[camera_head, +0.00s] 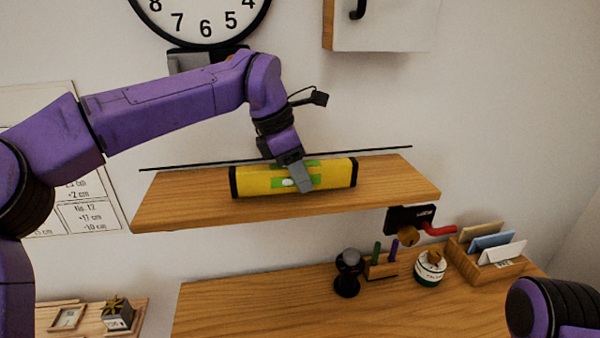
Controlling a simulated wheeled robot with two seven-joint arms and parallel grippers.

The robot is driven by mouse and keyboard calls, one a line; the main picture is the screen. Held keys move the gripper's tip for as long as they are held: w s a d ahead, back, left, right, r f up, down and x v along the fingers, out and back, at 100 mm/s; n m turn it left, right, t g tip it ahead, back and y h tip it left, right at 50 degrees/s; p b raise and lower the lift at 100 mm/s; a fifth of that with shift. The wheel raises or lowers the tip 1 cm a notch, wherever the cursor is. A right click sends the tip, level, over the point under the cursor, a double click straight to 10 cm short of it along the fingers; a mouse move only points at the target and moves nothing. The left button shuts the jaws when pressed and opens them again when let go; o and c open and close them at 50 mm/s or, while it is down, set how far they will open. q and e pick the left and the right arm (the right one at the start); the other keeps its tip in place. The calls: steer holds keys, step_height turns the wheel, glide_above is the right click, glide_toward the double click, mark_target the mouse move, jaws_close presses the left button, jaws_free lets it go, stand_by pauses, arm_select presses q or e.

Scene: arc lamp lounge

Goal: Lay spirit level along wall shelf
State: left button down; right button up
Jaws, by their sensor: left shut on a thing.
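The spirit level (255,181) is a yellow bar with black ends and green vials. It lies lengthwise on the wooden wall shelf (170,205) or just above it; I cannot tell if it touches. My left gripper (301,184) reaches down from above and is shut on the level near its middle, covering part of it. The level runs roughly parallel to the shelf, and its right end sits a little higher in the picture. Of my right arm only a purple and black part shows at the lower right; its gripper is out of view.
A thin black rail (380,152) runs along the shelf's back. A wall clock (200,20) hangs above. Below, a wooden desk (240,315) bears a small pen holder (380,267), a white pot (430,270) and a card organizer (485,265). The shelf's right end is bare.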

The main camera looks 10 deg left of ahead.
arm_select(q)
steer(key=shift+f+b, duration=0.3)
steer(key=shift+f, duration=0.2)
steer(key=c, duration=0.7)
jaws_free()
